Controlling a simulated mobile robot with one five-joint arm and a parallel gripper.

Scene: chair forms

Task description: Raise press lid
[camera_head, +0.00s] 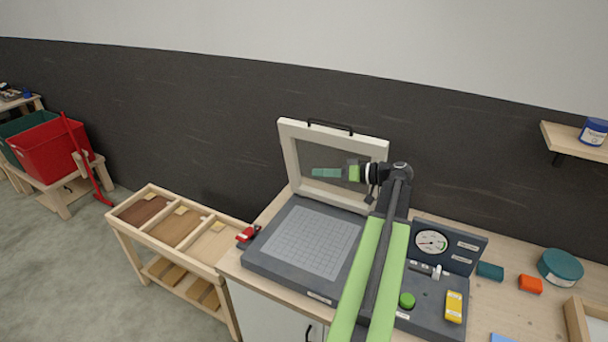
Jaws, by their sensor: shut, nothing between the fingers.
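The press lid (289,155) is a cream frame with a see-through panel and a black handle (330,127) along its top edge. It stands raised, close to upright, at the back of the dark press base (264,252), whose gridded grey bed (304,240) lies open to view. My gripper (316,173) is shut and empty. It points left in front of the lid's panel, below the handle. I cannot tell whether it touches the panel. My arm hides the lid's lower right corner and the right side of the base.
A control panel with a dial (431,242), green button (407,300) and yellow block (453,306) is right of my arm. A red clamp-like item (247,235) sits at the bench's left. A teal round tin (560,267) and orange block (530,284) lie at right. A wooden sample rack (160,190) stands left.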

